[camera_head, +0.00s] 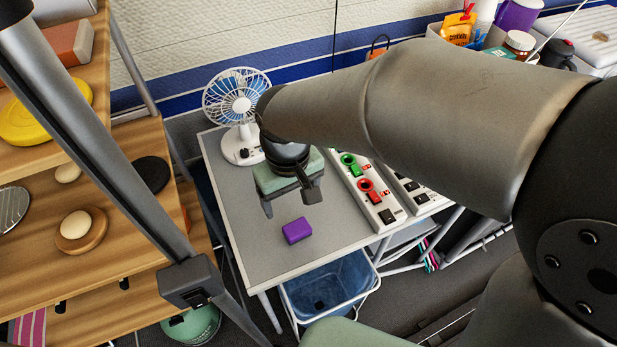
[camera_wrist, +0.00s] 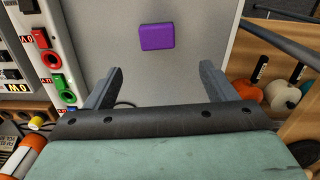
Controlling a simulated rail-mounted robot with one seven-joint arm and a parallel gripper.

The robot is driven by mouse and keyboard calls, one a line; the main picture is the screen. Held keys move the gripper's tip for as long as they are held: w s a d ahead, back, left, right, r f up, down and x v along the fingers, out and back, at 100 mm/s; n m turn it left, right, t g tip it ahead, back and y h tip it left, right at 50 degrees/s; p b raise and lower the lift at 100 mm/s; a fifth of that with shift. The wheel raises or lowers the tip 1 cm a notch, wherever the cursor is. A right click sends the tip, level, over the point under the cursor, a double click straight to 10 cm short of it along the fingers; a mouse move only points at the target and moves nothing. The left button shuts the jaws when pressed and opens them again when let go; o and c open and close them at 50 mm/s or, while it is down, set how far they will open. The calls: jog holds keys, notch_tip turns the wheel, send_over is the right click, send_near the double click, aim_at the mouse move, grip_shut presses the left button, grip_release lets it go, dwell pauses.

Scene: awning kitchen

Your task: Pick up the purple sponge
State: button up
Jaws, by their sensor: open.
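The purple sponge (camera_head: 297,230) is a small block lying flat on the grey table (camera_head: 250,255), near its front edge in the head view. In the wrist view the sponge (camera_wrist: 157,36) lies beyond the fingertips, slightly left of centre between them. My gripper (camera_head: 291,200) is above the table, behind the sponge and apart from it. In the wrist view both fingers of my gripper (camera_wrist: 162,75) are spread wide with nothing between them.
A white fan (camera_head: 240,105) stands at the table's back left. Power strips with red and green plugs (camera_head: 372,190) lie right of my gripper. A wooden shelf (camera_head: 110,240) stands left. A blue bin (camera_head: 330,287) is below the front edge. The table around the sponge is clear.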

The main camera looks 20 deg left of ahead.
send_over(296, 226)
jog(key=f, duration=0.6)
jog(key=shift+s+a+f, duration=0.1)
jog(key=shift+a+f, duration=0.05)
jog(key=shift+a, duration=0.1)
jog(key=shift+d+f, duration=0.15)
jog(key=shift+f, duration=1.2)
jog(key=shift+d+f, duration=0.15)
jog(key=shift+f, duration=1.15)
jog(key=c, duration=1)
